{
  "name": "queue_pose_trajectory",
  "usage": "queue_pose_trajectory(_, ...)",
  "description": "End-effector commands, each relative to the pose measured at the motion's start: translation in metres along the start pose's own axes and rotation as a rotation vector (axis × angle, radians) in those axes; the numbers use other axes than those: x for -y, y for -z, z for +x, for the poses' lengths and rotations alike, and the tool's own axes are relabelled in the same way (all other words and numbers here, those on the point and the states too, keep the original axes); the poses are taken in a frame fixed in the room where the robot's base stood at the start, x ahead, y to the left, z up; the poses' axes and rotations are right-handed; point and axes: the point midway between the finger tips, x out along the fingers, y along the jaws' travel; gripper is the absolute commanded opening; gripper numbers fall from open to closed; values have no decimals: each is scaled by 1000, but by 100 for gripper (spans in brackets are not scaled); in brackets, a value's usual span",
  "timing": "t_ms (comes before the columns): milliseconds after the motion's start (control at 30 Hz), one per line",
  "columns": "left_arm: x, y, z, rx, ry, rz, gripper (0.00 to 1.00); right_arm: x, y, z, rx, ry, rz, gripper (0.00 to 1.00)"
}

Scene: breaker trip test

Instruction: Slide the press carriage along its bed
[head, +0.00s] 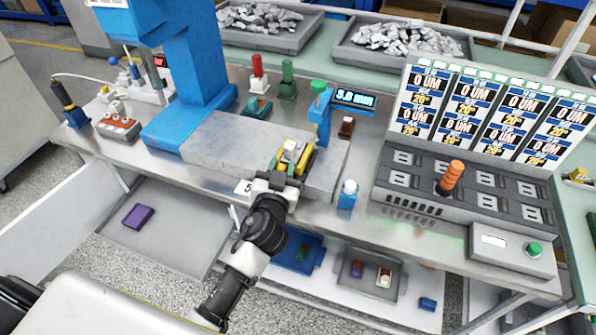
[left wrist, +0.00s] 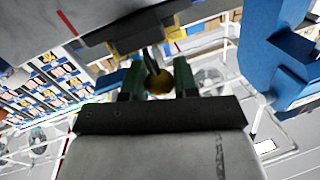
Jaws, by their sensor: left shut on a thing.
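The press carriage (head: 305,153), a small yellow and dark block with a pale top, sits on the right part of the grey bed (head: 228,150). My left gripper (head: 284,174) reaches it from the front and is shut on a knob at its near side. In the left wrist view the round yellow-brown knob (left wrist: 159,83) lies between the two dark green fingers. The gripper hides part of the carriage's front. The blue press frame (head: 200,65) rises at the bed's left end. My right gripper is not in view.
A blue post (head: 320,118) with a green knob stands just behind the carriage, beside a display (head: 355,98) reading about 3.8 mm. A blue-and-white button block (head: 347,194) stands right of the bed. The breaker panel (head: 465,185) with an orange handle is farther right.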

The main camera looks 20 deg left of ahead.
Motion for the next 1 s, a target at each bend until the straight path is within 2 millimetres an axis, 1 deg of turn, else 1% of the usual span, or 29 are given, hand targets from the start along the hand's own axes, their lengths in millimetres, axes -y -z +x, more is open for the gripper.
queue_pose_trajectory(33,15,-1,3,-1,4,4,0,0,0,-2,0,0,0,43)
queue_pose_trajectory(200,57,-8,11,-1,4,4,0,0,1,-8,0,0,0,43)
queue_pose_trajectory(400,104,-17,21,-2,3,4,0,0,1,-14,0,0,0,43)
queue_pose_trajectory(500,123,-21,25,-2,3,3,0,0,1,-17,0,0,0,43)
queue_pose_trajectory(700,151,-27,31,-3,2,1,0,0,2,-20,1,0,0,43)
queue_pose_trajectory(833,161,-30,33,-2,1,1,0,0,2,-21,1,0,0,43)
queue_pose_trajectory(1000,166,-31,34,-3,0,-1,0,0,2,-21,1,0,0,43)
